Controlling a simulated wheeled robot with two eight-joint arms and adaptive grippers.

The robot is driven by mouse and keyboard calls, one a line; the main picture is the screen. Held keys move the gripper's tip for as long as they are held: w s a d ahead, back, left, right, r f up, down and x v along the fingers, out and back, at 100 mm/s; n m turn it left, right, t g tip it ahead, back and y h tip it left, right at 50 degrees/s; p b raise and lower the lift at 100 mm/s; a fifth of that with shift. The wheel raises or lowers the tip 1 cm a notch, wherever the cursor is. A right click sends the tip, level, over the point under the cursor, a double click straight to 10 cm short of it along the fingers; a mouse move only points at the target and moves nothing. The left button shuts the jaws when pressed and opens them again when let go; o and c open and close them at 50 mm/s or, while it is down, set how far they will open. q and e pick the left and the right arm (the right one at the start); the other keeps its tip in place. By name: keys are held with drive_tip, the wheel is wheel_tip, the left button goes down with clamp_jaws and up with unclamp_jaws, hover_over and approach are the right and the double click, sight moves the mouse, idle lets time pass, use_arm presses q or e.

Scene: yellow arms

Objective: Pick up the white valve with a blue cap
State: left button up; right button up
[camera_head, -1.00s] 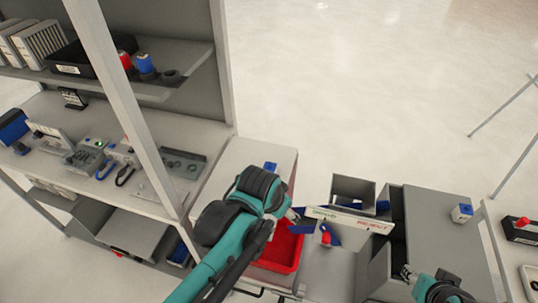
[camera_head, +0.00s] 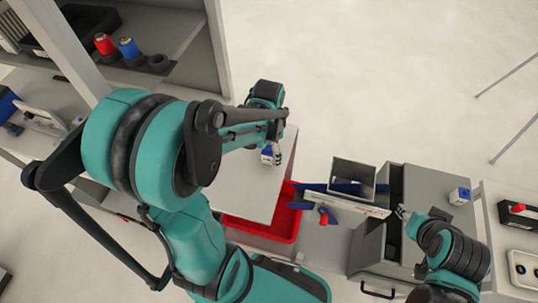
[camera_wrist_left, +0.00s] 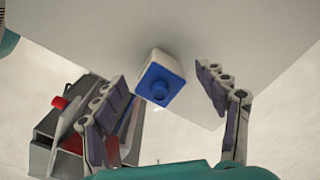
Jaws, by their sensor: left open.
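The white valve with a blue cap (camera_head: 266,155) stands on the white top of a box-like surface (camera_head: 250,185). My left gripper (camera_head: 277,152) is right at it in the head view and partly covers it. In the left wrist view the valve (camera_wrist_left: 162,82) lies between the two spread fingers, its blue cap facing the camera. A gap shows on both sides, so the fingers are open and not touching it. My right gripper (camera_head: 402,212) is at the right, near a white sign; its jaw opening is too small to judge.
A red tray (camera_head: 262,230) lies just below the white top. A white sign (camera_head: 345,202), a red-capped part (camera_head: 323,216) and grey bins (camera_head: 366,250) stand to the right. A similar white and blue part (camera_head: 459,196) sits on a grey box. A shelf unit (camera_head: 195,50) stands behind left.

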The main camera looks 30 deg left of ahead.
use_arm(q)
wheel_tip(320, 180, down, 2)
drive_tip(key=c, duration=1.3)
drive_tip(key=shift+r, duration=0.1)
drive_tip(key=shift+r, duration=0.65)
wheel_tip(320, 180, up, 3)
drive_tip(key=shift+r+p, duration=0.1)
drive_tip(key=shift+p, duration=0.75)
drive_tip(key=w+d+r+p, duration=0.2)
drive_tip(key=w+d+r, duration=0.3)
drive_tip(key=d, duration=0.5)
drive_tip(key=shift+w+d+r, duration=0.15)
drive_tip(key=shift+w+r, duration=0.15)
drive_tip(key=shift+r, duration=0.4)
